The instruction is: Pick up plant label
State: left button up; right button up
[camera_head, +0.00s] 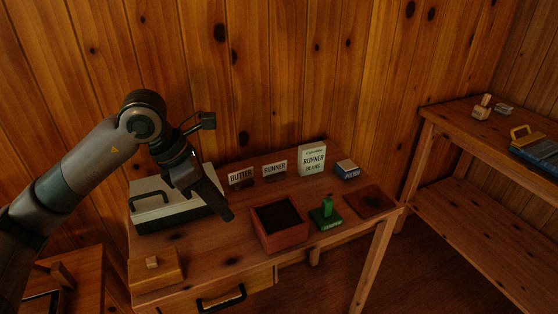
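Two small white plant labels stand upright toward the back of the wooden table. One reads BUTTER (241,176) and the other, to its right, reads RUNNER (275,168). My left gripper (226,213) points down over the table, in front of and slightly left of the BUTTER label and apart from both labels. Its dark fingers are seen at an angle, so their opening is unclear. Nothing shows held in it. My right gripper is not in view.
A seed packet marked RUNNER BEANS (312,159) and a small blue-and-white box (347,169) stand at right. A soil-filled planter box (279,238) and green stamp-like object (326,214) are in front. A white case (150,211) sits behind my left arm.

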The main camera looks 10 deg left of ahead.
aim_at(274, 172)
jog(key=i, duration=1.05)
